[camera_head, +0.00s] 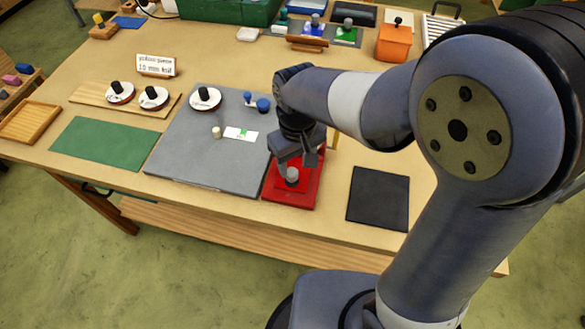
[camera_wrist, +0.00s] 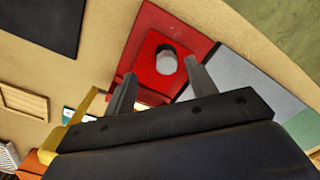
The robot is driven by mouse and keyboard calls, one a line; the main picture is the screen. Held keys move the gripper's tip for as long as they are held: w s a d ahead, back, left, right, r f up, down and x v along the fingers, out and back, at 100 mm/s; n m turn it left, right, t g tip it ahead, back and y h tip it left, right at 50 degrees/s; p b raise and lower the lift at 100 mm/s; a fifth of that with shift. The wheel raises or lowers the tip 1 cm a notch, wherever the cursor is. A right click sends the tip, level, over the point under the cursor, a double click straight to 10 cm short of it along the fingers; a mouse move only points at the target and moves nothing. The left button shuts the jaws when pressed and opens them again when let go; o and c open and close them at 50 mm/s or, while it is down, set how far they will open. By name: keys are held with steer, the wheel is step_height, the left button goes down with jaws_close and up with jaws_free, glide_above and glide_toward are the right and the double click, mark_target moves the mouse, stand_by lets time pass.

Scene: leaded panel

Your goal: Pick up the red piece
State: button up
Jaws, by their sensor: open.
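The red piece (camera_head: 284,187) is a flat red plate with a grey knob (camera_head: 292,175) on top. It lies on a red mat (camera_head: 308,196) near the front edge of the table. In the wrist view the red piece (camera_wrist: 142,72) and its knob (camera_wrist: 167,64) show just beyond my fingertips. My gripper (camera_head: 296,160) is open and empty, pointing down above and slightly behind the knob. In the wrist view my gripper (camera_wrist: 160,80) has its two fingers apart, with the knob nearer the right finger. Part of the mat is hidden behind my wrist in the head view.
A black mat (camera_head: 379,198) lies to the right, with bare table between. An orange box (camera_head: 394,43) stands at the back right.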

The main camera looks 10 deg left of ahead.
mark_target(291, 171)
steer(key=f, duration=0.2)
steer(key=a+f+p, duration=0.1)
steer(key=f, duration=0.1)
steer(key=shift+w+a+f, duration=0.15)
steer(key=shift+w+f, duration=0.05)
steer(key=shift+f, duration=0.85)
steer(key=c, duration=1)
steer(key=shift+r, duration=0.2)
steer(key=shift+r, duration=0.6)
step_height(291, 171, up, 2)
steer(key=shift+r+b, duration=0.1)
steer(key=shift+b, duration=0.35)
steer(key=d+b, duration=0.1)
steer(key=d, duration=0.5)
steer(key=s+d+b, duration=0.1)
steer(key=d, duration=0.5)
steer(key=d+b, duration=0.1)
steer(key=d, duration=0.5)
steer(key=shift+s+b, duration=0.2)
steer(key=shift+b, duration=0.1)
